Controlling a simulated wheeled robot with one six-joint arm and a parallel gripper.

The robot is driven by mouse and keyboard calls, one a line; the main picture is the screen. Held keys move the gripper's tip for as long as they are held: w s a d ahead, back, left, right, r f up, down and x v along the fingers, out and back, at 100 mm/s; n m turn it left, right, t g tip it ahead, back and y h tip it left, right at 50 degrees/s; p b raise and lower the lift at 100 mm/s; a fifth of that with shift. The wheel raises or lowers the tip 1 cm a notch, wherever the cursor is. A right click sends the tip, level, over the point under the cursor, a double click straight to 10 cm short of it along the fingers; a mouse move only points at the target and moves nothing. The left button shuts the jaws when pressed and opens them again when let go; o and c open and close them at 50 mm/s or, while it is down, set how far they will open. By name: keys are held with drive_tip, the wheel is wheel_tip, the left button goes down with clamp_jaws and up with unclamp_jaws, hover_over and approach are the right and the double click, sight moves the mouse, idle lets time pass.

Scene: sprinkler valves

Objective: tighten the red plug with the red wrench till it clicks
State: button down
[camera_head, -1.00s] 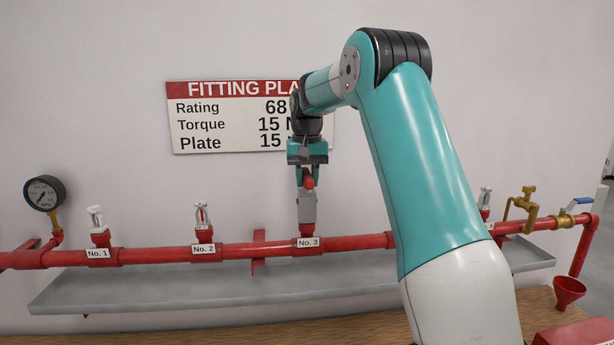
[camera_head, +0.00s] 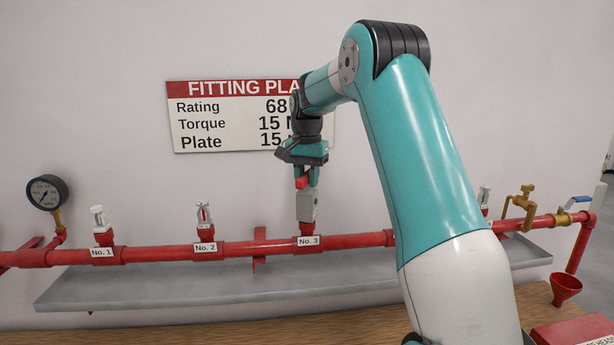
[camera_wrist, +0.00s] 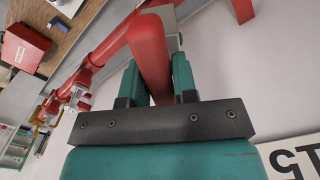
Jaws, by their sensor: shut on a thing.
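My gripper (camera_head: 303,178) is above the No. 3 fitting on the red pipe, shut on the red handle of the wrench (camera_head: 301,182). The wrench's grey body (camera_head: 308,205) stands upright over the No. 3 outlet and hides the plug. In the wrist view the red handle of the wrench (camera_wrist: 150,60) lies between the two teal fingers (camera_wrist: 153,88), with a bit of the grey body behind it. The No. 3 label (camera_head: 308,241) shows on the pipe just below.
Sprinkler heads stand at No. 1 (camera_head: 99,217) and No. 2 (camera_head: 203,214). A gauge (camera_head: 47,193) is at the left. A brass valve (camera_head: 523,208) and a red funnel (camera_head: 566,289) are at the right. A grey tray (camera_head: 180,284) runs beneath the pipe.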

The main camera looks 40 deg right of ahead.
drive_tip(key=shift+r, duration=0.1)
idle(0.3)
wheel_tip(320, 180, up, 3)
drive_tip(key=p, duration=0.3)
wheel_tip(320, 180, up, 9)
drive_tip(key=shift+r, duration=0.15)
idle(0.6)
drive_tip(key=s+a+b, duration=0.3)
drive_tip(key=s+b, duration=0.1)
drive_tip(key=s, duration=0.3)
drive_tip(key=s+a+b, duration=0.4)
drive_tip(key=s, duration=0.3)
drive_tip(key=shift+s+b, duration=0.25)
drive_tip(key=shift+b, duration=0.05)
